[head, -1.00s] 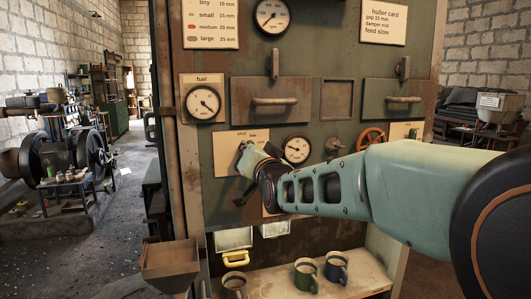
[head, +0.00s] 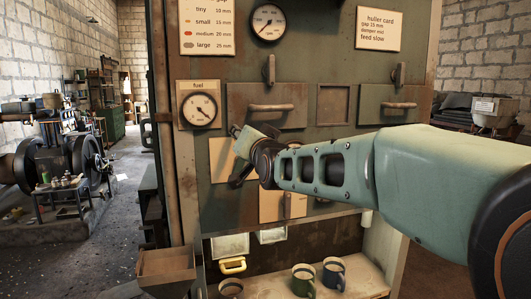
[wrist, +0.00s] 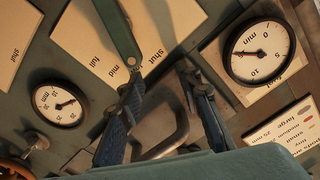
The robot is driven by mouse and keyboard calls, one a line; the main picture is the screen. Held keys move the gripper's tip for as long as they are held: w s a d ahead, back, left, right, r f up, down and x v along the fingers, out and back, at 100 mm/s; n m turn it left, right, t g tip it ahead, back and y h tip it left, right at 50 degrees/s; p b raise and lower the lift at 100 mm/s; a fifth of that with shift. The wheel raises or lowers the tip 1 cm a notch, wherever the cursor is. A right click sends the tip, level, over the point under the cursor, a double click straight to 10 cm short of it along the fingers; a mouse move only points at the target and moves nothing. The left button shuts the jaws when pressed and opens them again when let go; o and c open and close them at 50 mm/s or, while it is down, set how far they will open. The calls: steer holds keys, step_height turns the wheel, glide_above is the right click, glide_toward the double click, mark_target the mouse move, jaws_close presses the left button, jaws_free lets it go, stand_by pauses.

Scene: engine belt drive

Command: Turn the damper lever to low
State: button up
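A lever (wrist: 120,35), a long grey-green bar, lies over a pale plate (wrist: 165,20) reading shut, mid and full in the wrist view. Its name is not readable. Its lower end is close to my gripper's left fingertip; I cannot tell whether they touch. My gripper (wrist: 158,82) is open, its dark fingers spread in front of the panel, with nothing seen held between them. In the head view my gripper (head: 236,132) is at the same plate (head: 220,162), which it and my arm partly cover.
A drawer handle (wrist: 170,140) stands out behind the fingers. The fuel gauge (head: 198,105) is just left of my gripper. Another lever plate (head: 270,208) is below my arm. Mugs (head: 304,279) stand on the shelf below. A hopper (head: 166,265) is at lower left.

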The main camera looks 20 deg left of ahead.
mark_target(243, 115)
step_height(243, 115, up, 5)
steer(key=shift+f, duration=0.1)
steer(key=shift+d, duration=0.1)
stand_by(0.3)
